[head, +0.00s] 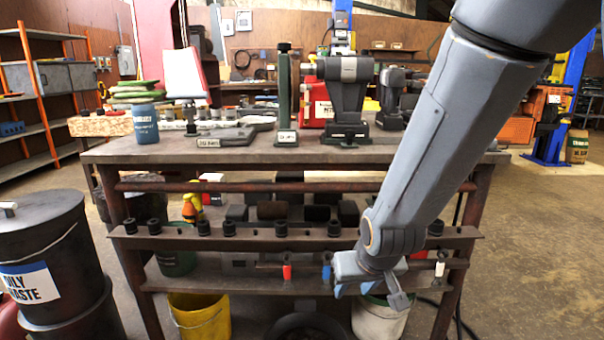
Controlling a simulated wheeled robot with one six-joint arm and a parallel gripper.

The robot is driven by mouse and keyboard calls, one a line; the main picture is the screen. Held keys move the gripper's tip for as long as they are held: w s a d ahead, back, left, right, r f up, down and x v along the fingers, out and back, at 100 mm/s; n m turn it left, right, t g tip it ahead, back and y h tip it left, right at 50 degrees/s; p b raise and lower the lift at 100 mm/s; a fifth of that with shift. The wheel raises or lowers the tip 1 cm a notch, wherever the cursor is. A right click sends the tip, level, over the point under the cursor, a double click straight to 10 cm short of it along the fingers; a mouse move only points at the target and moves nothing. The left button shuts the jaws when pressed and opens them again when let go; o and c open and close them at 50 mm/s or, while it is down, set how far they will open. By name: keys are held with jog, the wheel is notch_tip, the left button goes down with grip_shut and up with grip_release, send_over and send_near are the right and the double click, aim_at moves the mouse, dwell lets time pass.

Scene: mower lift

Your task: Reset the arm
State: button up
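My arm (420,150) reaches down from the top right of the head view, in front of the workbench (250,152). My gripper (362,290) hangs low before the bench's lower rail, above a white bucket. Its blue-grey fingers point downward and look spread apart. I see nothing between them. The arm hides part of the bench's right side.
An oily-waste drum (45,260) stands at the left. A yellow bucket (200,315) and a white bucket (380,318) stand under the bench. A socket rail (180,241) runs across its front. Vises and tools crowd the top. Open floor (530,240) lies right.

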jog(key=s+r+n+g+p, duration=0.1)
jog(key=s+r+g, duration=0.3)
jog(key=s, duration=0.6)
jog(key=s+r+g, duration=0.2)
jog(key=s+r, duration=0.4)
jog(key=s, duration=0.3)
jog(key=d+r+m+h+p, duration=0.1)
jog(key=d+r+p, duration=0.7)
jog(key=p, duration=0.9)
jog(key=shift+r+m, duration=0.65)
jog(key=shift+m, duration=0.15)
